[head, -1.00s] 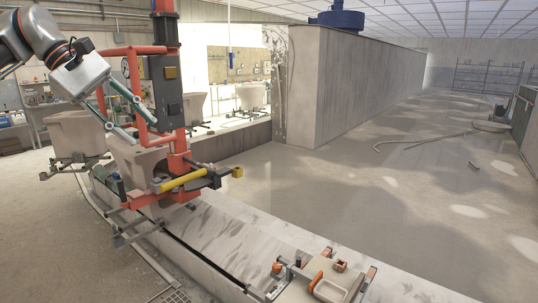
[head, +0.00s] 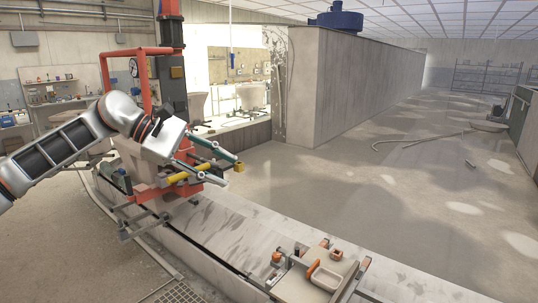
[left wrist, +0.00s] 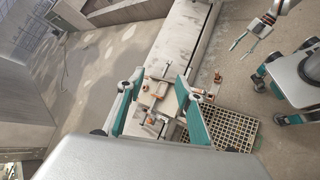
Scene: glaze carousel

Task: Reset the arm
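My left gripper (head: 232,172) reaches in from the left in the head view, in front of the red and grey carousel post (head: 168,80). In the left wrist view its two teal fingers (left wrist: 160,78) stand apart with nothing held between them. The fixture tray (left wrist: 155,92) shows beyond them, well away from the fingertips. My right gripper (left wrist: 240,51) shows at the upper right of the left wrist view, its thin fingers apart and empty. It does not show in the head view.
A tan toilet-shaped piece (head: 148,150) sits on the carousel, partly behind my left arm. A yellow bar (head: 190,173) lies close behind the left gripper. The fixture tray (head: 300,290) is on the long grey ledge (head: 225,220). The floor at right is largely open.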

